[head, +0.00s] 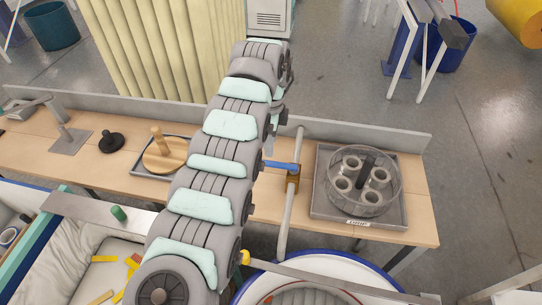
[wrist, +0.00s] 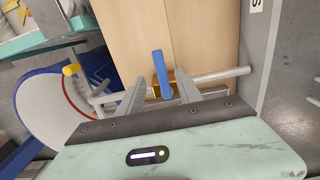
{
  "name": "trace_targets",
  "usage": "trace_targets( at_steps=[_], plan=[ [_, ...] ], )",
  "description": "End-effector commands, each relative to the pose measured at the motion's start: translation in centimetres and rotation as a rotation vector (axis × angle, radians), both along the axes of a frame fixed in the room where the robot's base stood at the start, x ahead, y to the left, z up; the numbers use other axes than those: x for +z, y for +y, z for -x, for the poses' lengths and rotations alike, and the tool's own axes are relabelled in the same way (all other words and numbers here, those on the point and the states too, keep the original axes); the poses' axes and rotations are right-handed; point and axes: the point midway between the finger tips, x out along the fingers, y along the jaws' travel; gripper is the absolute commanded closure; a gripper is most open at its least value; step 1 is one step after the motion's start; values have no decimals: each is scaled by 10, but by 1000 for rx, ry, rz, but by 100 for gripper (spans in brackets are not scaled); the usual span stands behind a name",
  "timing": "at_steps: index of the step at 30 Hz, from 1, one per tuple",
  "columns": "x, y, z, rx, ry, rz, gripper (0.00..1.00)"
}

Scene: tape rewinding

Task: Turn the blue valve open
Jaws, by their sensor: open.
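The blue valve shows in the head view as a blue lever handle (head: 283,166) on a brass body (head: 292,182), fixed on a grey pipe (head: 287,215). In the wrist view the blue handle (wrist: 161,72) points up the picture from the brass body (wrist: 178,87). My gripper (wrist: 160,80) is open, and its two grey fingers lie on either side of the handle in the picture. I cannot tell whether they touch it or how far off it is. In the head view my arm covers the handle's left end, and my gripper's fingers are hidden.
A grey tray (head: 391,213) with a clear round container (head: 363,180) is to the right. A wooden reel with a peg (head: 164,154) is to the left. A round blue-rimmed tub (head: 264,277) is in front.

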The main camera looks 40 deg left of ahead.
Motion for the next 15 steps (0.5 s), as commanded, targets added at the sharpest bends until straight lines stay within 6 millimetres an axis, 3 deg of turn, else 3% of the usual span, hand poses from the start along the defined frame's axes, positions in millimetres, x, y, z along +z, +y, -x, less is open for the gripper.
trace_targets(
  at_steps=[9,15],
  plan=[
    [-61,-1,1,1,5,5,58],
    [-76,0,0,1,1,0,58]
  ],
)
